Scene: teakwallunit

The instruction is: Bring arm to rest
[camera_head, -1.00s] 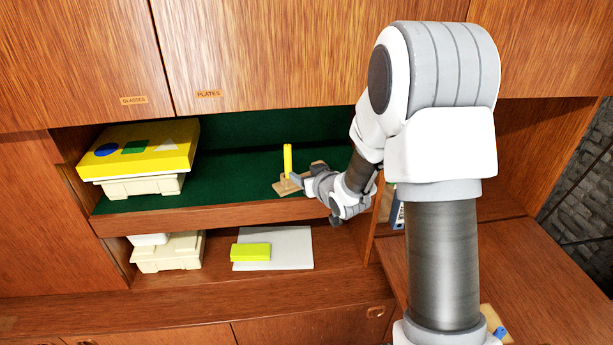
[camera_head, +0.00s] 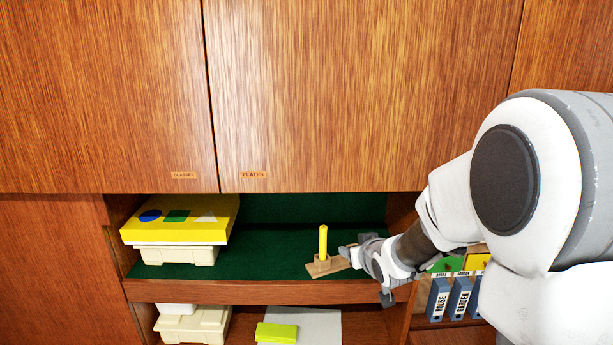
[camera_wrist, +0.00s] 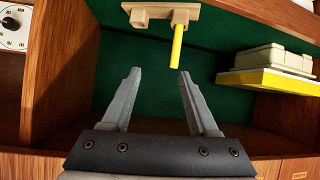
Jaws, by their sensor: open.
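My gripper (camera_head: 347,251) is at the front of the green-lined upper shelf, at the right end of a small wooden stand (camera_head: 317,269). In the wrist view my gripper (camera_wrist: 158,73) is open, with nothing between its two fingers. A yellow stick (camera_head: 323,242) stands upright in the wooden stand. The wrist view shows the stand (camera_wrist: 158,13) and the yellow stick (camera_wrist: 177,46) beyond the fingertips, apart from them. My arm reaches in from the right and hides part of the shelf's right end.
A yellow box with coloured shapes (camera_head: 180,219) lies on a cream container (camera_head: 178,255) at the shelf's left. Below are another cream container (camera_head: 192,326) and a yellow-green block (camera_head: 276,333). Blue binders (camera_head: 459,298) stand at right. Closed cupboard doors (camera_head: 320,90) hang above the shelf.

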